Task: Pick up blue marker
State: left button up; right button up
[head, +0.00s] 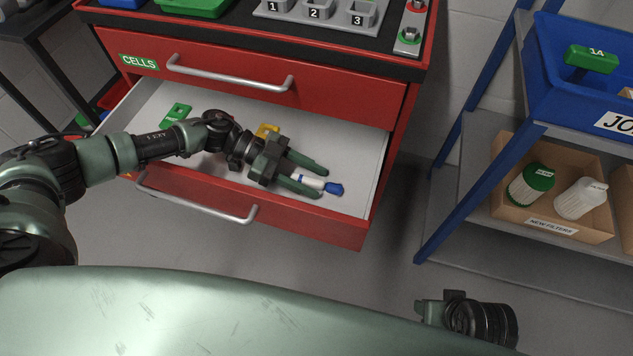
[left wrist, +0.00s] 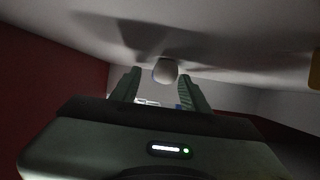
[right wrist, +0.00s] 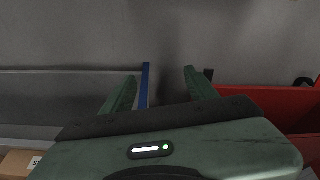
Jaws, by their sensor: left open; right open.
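The blue marker (head: 310,182) has a white body and a blue cap. It lies on the floor of the open drawer (head: 350,155), near its right front. My left gripper (head: 312,180) reaches into the drawer and is open. Its fingers point right, with the marker's body lying partly between them and its cap showing past the lower fingertip. In the left wrist view the marker's pale rounded end (left wrist: 165,71) shows between the two fingers. My right gripper (right wrist: 160,85) is open and empty, away from the drawer; in the head view it is at the bottom right.
A green cell (head: 177,114) and a yellow object (head: 266,131) also lie in the drawer. A closed drawer marked CELLS (head: 320,90) sits above. To the right, a blue shelf rack (head: 455,200) holds a cardboard box (head: 505,200) with filters.

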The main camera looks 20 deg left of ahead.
pick_arm(q)
jog(key=shift+c, duration=0.3)
grip_shut()
